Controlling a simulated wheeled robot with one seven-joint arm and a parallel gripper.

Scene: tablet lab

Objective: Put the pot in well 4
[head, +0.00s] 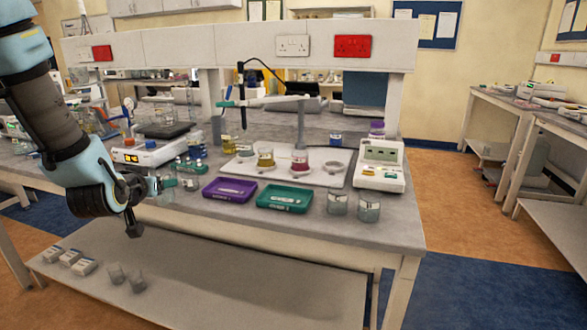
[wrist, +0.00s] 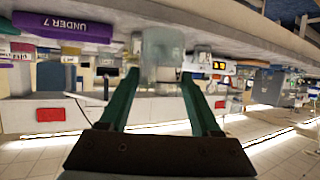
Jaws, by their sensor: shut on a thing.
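My gripper (head: 158,187) is at the left front of the bench, with teal fingers pointing right. In the wrist view, which is upside down, the fingers (wrist: 160,85) are shut on a clear glassy pot (wrist: 163,50). In the head view the held pot is small and hard to make out among the bottles behind it. The white board (head: 322,178) with the wells lies mid-bench, well to the right of my gripper. A yellow pot (head: 265,157) and a pink pot (head: 300,161) stand on it. A pale round spot (head: 333,168) is at its right end. Well numbers are not readable.
A purple tray (head: 230,190) and a green tray (head: 284,198) lie along the front edge. Two clear jars (head: 337,203) (head: 369,208) stand right of them. A meter (head: 380,168) stands right of the board. Small bottles (head: 190,166) cluster near my gripper.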

